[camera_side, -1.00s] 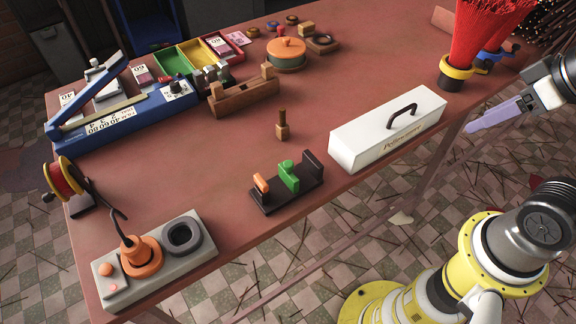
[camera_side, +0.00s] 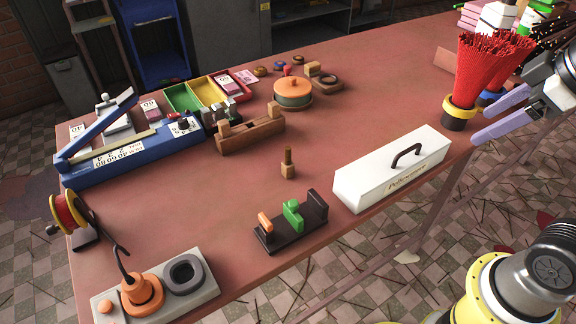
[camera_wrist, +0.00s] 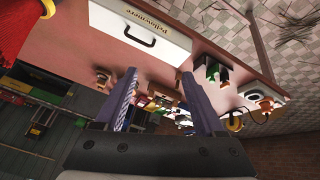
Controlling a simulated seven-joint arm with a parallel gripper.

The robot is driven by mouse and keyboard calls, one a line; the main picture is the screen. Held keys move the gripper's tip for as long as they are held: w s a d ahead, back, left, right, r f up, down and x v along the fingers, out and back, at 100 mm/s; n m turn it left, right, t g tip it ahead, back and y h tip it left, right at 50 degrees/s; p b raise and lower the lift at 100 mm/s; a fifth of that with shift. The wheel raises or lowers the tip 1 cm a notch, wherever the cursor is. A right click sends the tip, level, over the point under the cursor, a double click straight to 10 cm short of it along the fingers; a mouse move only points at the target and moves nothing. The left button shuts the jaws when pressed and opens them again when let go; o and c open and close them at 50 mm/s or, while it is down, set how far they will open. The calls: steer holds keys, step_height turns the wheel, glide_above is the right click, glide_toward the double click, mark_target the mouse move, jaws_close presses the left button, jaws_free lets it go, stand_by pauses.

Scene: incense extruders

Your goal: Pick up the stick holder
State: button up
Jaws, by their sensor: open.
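I take the stick holder to be the dark pot with a yellow rim (camera_side: 460,115) near the table's right front edge, though I cannot be sure. It stands upright and is full of red sticks (camera_side: 488,70). In the wrist view, its yellow rim (camera_wrist: 47,8) and some red show at the upper left corner. My gripper (camera_side: 474,128) has two lavender fingers, spread apart and empty. They are just right of the pot in the side view, pointing left; I cannot tell whether they touch it. In the wrist view, my open gripper (camera_wrist: 159,74) has nothing between its fingertips.
A white box with a black handle (camera_side: 375,185) stands left of the pot along the front edge. A blue holder (camera_side: 488,98) is behind the pot. A dark stand with orange and green pieces (camera_side: 290,236) is further left. The table's middle is mostly clear.

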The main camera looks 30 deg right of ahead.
steer(key=w+a+r+n, duration=0.1)
steer(key=w+r+n, duration=0.25)
steer(key=w, duration=0.25)
steer(key=n+g, duration=0.6)
steer(key=n, duration=0.2)
glide_above(288, 147)
step_height(288, 147, down, 18)
steer(key=shift+a+f, duration=0.1)
steer(key=shift+f, duration=0.1)
step_height(288, 147, down, 7)
steer(key=shift+r, duration=0.1)
steer(key=shift+s+f, duration=0.1)
steer(key=shift+f, duration=2.85)
